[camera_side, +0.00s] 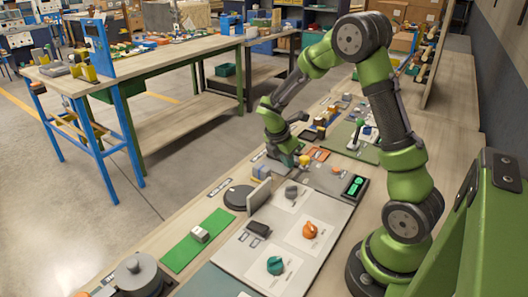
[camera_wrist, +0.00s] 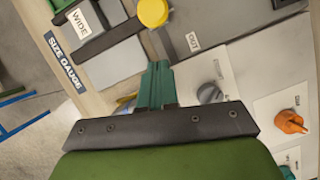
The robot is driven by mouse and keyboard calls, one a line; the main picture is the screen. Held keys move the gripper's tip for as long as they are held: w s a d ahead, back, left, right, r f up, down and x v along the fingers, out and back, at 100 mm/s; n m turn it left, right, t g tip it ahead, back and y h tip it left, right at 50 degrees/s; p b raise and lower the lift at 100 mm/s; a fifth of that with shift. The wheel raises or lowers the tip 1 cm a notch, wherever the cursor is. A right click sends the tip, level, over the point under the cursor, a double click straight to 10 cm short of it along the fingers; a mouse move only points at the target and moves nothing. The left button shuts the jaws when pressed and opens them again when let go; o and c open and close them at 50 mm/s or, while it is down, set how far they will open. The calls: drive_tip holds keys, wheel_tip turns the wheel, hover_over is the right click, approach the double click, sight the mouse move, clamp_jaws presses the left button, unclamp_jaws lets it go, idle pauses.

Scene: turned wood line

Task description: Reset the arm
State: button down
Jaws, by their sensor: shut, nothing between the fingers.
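My gripper (camera_side: 301,161) is low over the workbench in the side view, near the far end of the white knob panel (camera_side: 325,212). In the wrist view its two green fingers (camera_wrist: 157,84) are together, with nothing between them. They are over the area between the size gauge (camera_wrist: 112,52) and the white panel. I cannot tell how far the fingertips are above the surface. My arm is bent, reaching out from its base at the right of the side view.
The panel carries a grey knob (camera_side: 291,192), an orange knob (camera_side: 310,230) and a teal knob (camera_side: 275,265). A yellow round knob (camera_wrist: 153,12) is close ahead of the fingers. A green display (camera_side: 355,186) and a green mat with a block (camera_side: 199,234) are nearby.

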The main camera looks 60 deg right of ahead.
drive_tip(key=v, duration=1)
drive_tip(key=s+a+r+m+t+y, duration=0.3)
drive_tip(key=s+a+r+m+t, duration=0.1)
drive_tip(key=a+m, duration=0.5)
drive_tip(key=s+a+r+m+t+y, duration=0.3)
drive_tip(key=s+a+r+m+t, duration=0.1)
drive_tip(key=s+a+m, duration=0.4)
drive_tip(key=shift+s+a+r+m, duration=0.35)
drive_tip(key=shift+s+r+m, duration=0.05)
drive_tip(key=shift+r+m, duration=0.55)
